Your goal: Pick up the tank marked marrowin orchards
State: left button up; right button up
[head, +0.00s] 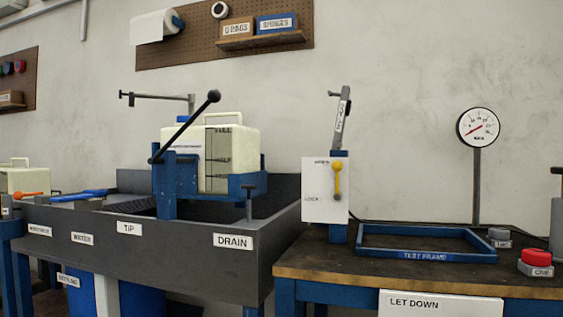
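A cream tank (233,145) with a top handle and a dark level strip reading FULL at its top sits upright in a blue tilting cradle (176,185) over the grey sink. A small label on its left part is too small to read, and the cradle and a black-knobbed lever (186,126) cover some of it. A second cream tank (24,179) with a handle stands at the far left, cut by the picture edge; no name is readable on it. Neither of my grippers is in view.
The sink (180,247) has TIP and DRAIN labels and a short T-handle (249,197). On the right bench stand an empty blue test frame (426,254), a gauge (478,128), a lock panel (319,190) with a yellow lever, and a red button (536,259).

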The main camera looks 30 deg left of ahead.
aim_at(222, 150)
jog(key=u, duration=1.45)
